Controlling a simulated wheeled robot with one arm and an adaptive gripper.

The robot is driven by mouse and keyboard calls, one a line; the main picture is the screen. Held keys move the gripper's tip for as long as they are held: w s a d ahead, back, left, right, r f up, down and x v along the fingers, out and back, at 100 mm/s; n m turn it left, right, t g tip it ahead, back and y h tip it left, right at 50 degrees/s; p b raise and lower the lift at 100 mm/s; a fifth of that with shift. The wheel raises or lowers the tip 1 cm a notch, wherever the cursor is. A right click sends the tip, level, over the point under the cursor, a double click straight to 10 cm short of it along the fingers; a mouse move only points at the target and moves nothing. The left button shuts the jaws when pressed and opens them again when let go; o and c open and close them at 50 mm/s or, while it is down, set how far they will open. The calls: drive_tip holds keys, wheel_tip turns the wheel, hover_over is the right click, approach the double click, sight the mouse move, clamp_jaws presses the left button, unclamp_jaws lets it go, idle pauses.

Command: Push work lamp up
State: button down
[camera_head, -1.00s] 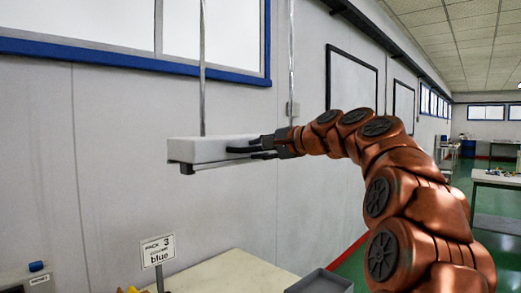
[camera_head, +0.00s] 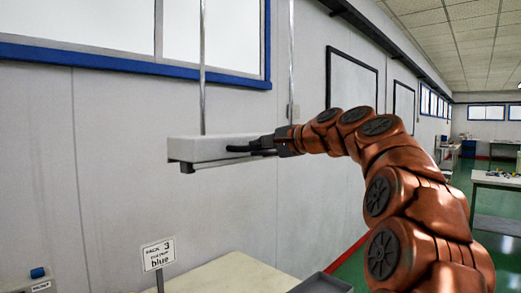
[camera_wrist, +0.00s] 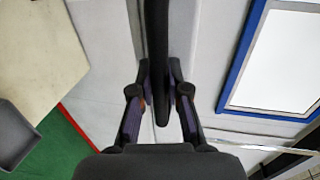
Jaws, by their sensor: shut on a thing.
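The work lamp (camera_head: 205,150) is a long pale grey box, roughly level, hanging at the ends of thin upright metal rods in front of the wall. My gripper (camera_head: 262,146) is at its right end, with dark fingers reaching in from the right. In the wrist view, a dark bar (camera_wrist: 157,50) runs between the two fingers of my gripper (camera_wrist: 158,95), which are closed in around it. It appears to be part of the lamp. The exact contact is partly hidden by the fingers.
A blue-framed window (camera_head: 130,55) is in the wall behind. The air around the lamp looks clear.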

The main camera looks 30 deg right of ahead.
wheel_tip(320, 180, up, 12)
drive_tip(key=p, duration=0.9)
drive_tip(key=c, duration=1.4)
unclamp_jaws()
drive_tip(key=shift+o, duration=1.3)
drive_tip(key=shift+f, duration=0.15)
drive_tip(key=shift+s, duration=0.1)
drive_tip(key=v, duration=1.2)
